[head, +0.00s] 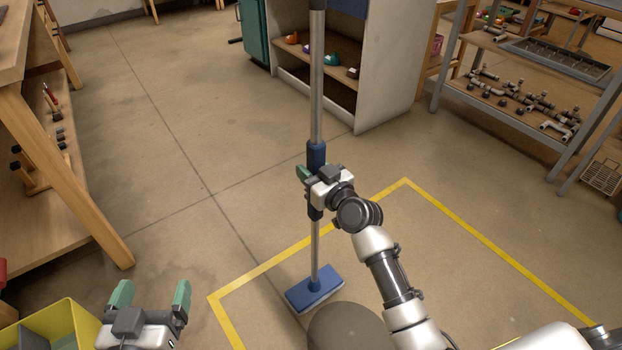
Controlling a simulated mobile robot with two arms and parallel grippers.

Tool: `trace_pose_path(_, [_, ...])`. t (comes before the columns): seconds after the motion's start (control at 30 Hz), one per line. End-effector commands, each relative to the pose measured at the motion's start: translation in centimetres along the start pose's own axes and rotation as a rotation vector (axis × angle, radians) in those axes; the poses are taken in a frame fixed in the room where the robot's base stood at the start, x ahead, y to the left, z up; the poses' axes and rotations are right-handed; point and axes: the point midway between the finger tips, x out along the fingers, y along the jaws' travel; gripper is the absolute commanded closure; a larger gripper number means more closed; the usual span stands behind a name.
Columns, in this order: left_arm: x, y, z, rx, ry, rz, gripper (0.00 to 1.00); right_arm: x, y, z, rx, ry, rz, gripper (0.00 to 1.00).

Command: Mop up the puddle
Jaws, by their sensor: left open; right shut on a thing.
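A mop with a long metal pole (316,104) stands nearly upright, its blue head (314,289) low over or on the floor; exact contact is hard to tell. My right gripper (309,178) is shut on the pole at its blue sleeve, well above the head. My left gripper (152,294) is open and empty at the lower left, apart from the mop. A smooth dark rounded patch (345,330) lies just below the mop head at the bottom edge, partly cut off; I cannot tell whether it is the puddle or part of my base.
Yellow tape (268,265) outlines a floor area around the mop head. A yellow bin (68,322) is at the lower left, beside my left gripper. A wooden bench (75,180) stands left, a cabinet (390,75) behind, and a metal shelf with pipe fittings (520,105) right. Middle floor is clear.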

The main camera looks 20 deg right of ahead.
Motion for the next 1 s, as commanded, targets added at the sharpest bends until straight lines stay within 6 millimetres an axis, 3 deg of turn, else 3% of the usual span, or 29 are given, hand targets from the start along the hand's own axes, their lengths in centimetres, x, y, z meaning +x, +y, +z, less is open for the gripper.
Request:
trace_pose_path(0.6, [-1.1,1.1,-6.5,-0.013,0.521,0.029,0.12,0.4,0.2,2.5,0.001,0.004,-0.006,1.0])
trace_pose_path(1.0, [-1.6,1.2,-7.4,-0.016,0.59,0.032,0.12,0.4,0.2,2.6,0.001,0.004,-0.005,1.0])
